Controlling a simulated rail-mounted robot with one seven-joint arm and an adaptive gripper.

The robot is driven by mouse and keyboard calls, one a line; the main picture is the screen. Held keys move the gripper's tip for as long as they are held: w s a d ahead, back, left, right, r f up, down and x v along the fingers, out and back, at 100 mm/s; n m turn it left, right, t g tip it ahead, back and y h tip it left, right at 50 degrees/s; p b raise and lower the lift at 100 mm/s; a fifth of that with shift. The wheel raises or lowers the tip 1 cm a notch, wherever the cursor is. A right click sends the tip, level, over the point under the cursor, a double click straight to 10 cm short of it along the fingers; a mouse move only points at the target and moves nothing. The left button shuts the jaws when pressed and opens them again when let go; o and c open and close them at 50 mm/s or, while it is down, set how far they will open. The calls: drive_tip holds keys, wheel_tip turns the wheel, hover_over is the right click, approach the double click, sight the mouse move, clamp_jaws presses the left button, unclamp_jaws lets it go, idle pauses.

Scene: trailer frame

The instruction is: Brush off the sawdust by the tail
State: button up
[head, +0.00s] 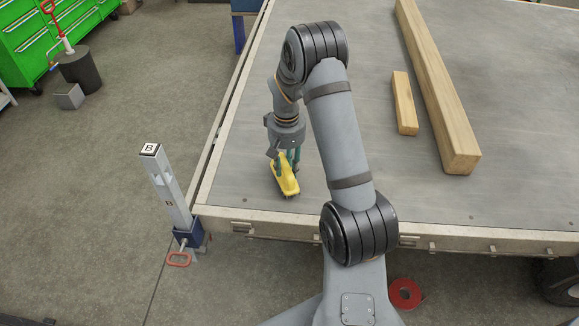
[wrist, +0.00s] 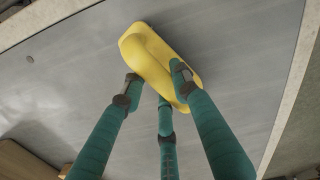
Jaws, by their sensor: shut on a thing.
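My gripper (head: 286,162) is shut on a yellow brush (head: 286,183) near the left front corner of the grey trailer deck (head: 250,140). In the wrist view the teal fingers of my gripper (wrist: 157,84) close around the yellow brush body (wrist: 145,50). The brush is low, at or just above the deck; I cannot tell whether its bristles touch. Bristles show only as a small dark edge in the head view. I cannot make out any sawdust on the deck in either view, and my arm hides part of the deck.
A long timber beam (head: 435,85) and a short wood block (head: 404,103) lie on the deck to the right. A grey post marked B (head: 168,190) stands off the left front corner. A red ring (head: 404,294) lies on the floor in front. The deck's left middle is clear.

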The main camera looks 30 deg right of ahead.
drive_tip(key=r+p, duration=0.2)
drive_tip(key=r, duration=0.1)
drive_tip(key=r+p, duration=0.2)
drive_tip(key=r, duration=0.1)
drive_tip(key=shift+w+a+r, duration=0.1)
drive_tip(key=shift+w+a, duration=0.05)
drive_tip(key=shift+a, duration=0.05)
drive_tip(key=shift+r+p, duration=0.85)
drive_tip(key=shift+r, duration=0.2)
